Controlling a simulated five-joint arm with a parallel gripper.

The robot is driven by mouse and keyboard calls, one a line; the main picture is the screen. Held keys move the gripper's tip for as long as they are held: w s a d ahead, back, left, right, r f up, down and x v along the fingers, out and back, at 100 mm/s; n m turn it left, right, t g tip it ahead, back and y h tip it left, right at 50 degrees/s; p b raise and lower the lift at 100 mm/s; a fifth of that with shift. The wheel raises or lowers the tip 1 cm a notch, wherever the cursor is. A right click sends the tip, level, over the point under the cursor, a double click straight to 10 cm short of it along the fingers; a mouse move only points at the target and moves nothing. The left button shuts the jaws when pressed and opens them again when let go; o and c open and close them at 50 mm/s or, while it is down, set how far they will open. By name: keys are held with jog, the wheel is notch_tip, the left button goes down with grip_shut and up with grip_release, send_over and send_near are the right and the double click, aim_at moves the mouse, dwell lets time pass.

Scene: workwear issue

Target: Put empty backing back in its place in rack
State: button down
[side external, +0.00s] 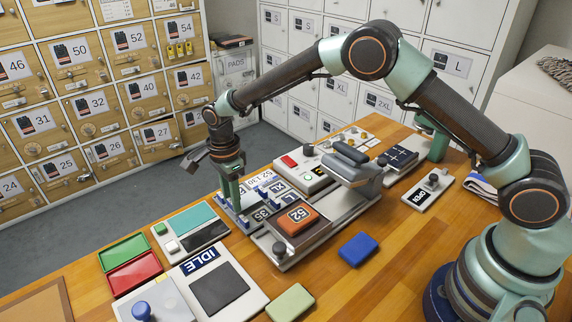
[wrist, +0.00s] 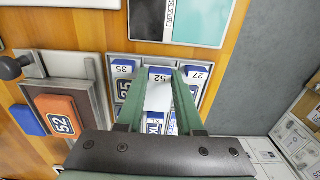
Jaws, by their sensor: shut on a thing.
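My gripper (side external: 230,192) points down at the left side of the rack (side external: 241,224). In the wrist view, its green fingers (wrist: 158,92) are shut on a plain white backing (wrist: 158,98) under a blue header marked 52 (wrist: 160,74). The backing lines up with the rack's middle column, between headers 35 (wrist: 123,69) and 27 (wrist: 197,72). I cannot tell whether it is seated or just above. The fingers hide parts of the neighbouring columns. Lower cards, one marked XL (wrist: 155,124), partly show.
An orange block marked 52 (side external: 296,219) sits on a grey press (side external: 349,190) right of the rack. A blue block (side external: 358,249) lies on the bare wood in front. Red and green trays (side external: 133,273) and an IDLE panel (side external: 200,260) stand at the left.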

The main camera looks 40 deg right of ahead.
jog(key=shift+f, duration=0.7)
jog(key=shift+f, duration=0.1)
jog(key=c, duration=0.8)
grip_release()
jog(key=shift+c, duration=0.2)
